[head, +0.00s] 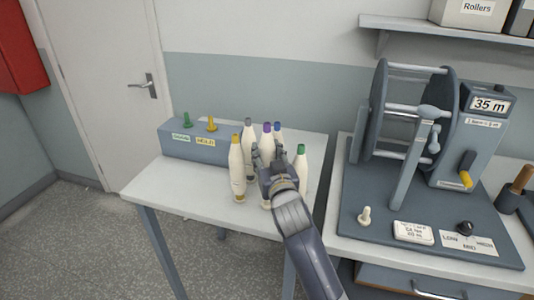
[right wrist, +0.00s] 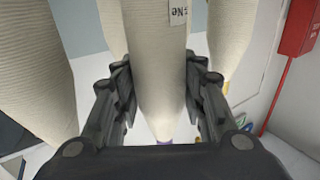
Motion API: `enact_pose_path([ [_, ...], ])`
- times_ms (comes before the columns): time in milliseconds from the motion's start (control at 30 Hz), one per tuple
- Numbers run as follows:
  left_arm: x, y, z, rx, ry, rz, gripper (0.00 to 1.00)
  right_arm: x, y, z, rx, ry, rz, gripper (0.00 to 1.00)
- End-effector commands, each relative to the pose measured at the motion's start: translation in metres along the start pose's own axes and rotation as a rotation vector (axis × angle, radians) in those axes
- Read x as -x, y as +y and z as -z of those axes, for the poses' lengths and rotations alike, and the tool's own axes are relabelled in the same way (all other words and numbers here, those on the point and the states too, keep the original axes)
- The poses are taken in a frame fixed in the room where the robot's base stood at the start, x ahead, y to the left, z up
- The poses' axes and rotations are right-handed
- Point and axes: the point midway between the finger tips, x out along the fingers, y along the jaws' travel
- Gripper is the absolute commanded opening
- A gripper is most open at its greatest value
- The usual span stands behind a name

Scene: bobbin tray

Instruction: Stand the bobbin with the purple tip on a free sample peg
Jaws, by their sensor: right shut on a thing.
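The bobbin with the purple tip (head: 267,127) is cream-coloured and upright among several other bobbins on the white table. My right gripper (head: 267,158) is shut on it. In the right wrist view this bobbin (right wrist: 157,70) is between both fingers, its purple tip low in the picture, a printed label on its side. My left gripper is not in view.
Close around are bobbins with yellow (head: 237,170), grey (head: 249,150), blue (head: 278,128) and green (head: 301,168) tips. A reel winder (head: 410,120) stands on the bench at right. The table's left front is clear.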

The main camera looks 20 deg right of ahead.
Motion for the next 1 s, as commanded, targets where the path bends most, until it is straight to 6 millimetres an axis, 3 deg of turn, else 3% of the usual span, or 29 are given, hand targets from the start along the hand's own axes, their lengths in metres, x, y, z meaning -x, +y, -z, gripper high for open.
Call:
enact_pose_path([
  [1000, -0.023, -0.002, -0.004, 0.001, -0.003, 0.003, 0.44, 0.0, 0.0, -0.032, 0.0, 0.001, 0.0, 0.12],
])
